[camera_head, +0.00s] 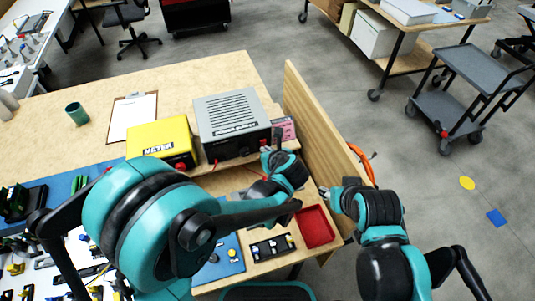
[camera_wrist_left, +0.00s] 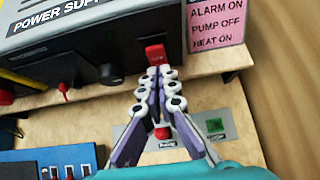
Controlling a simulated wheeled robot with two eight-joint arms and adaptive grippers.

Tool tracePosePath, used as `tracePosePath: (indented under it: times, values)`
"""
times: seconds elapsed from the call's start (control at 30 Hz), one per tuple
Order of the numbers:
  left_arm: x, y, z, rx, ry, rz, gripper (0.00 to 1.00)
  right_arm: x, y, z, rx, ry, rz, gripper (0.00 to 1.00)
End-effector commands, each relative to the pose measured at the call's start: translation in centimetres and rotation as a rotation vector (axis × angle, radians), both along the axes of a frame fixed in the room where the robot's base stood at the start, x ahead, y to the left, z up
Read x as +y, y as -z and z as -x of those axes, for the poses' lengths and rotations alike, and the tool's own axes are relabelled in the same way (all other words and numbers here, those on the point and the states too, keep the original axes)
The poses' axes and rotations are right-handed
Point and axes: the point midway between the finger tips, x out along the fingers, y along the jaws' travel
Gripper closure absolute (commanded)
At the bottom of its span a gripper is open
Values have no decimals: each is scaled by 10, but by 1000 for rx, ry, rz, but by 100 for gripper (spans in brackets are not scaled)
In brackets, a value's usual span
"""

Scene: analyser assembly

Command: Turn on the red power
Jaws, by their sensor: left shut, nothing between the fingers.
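The grey power supply (camera_head: 232,122) stands on a wooden shelf on the bench; its labelled front also shows in the left wrist view (camera_wrist_left: 60,45). Its red power switch (camera_wrist_left: 155,52) is at the right of the front face. My left gripper (camera_head: 271,149) is shut and empty at the right front of the power supply. In the left wrist view its fingertips (camera_wrist_left: 158,71) are right at the lower edge of the switch; I cannot tell whether they touch. My right gripper (camera_head: 329,193) is near the bench's right edge, its fingers too small to judge.
A yellow meter (camera_head: 160,140) stands left of the power supply. A pink sign (camera_wrist_left: 215,24) is right of the switch. A wooden side panel (camera_head: 318,130) bounds the bench at right. A red tray (camera_head: 316,227) lies in front. A second red part (camera_wrist_left: 162,132) is below my left fingers.

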Motion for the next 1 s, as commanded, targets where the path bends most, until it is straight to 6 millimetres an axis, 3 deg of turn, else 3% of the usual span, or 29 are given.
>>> tracePosePath:
  times: [1.0]
  values:
    - [1,3,-5,-1,0,0,100,0,4,0,0,0,0,60]
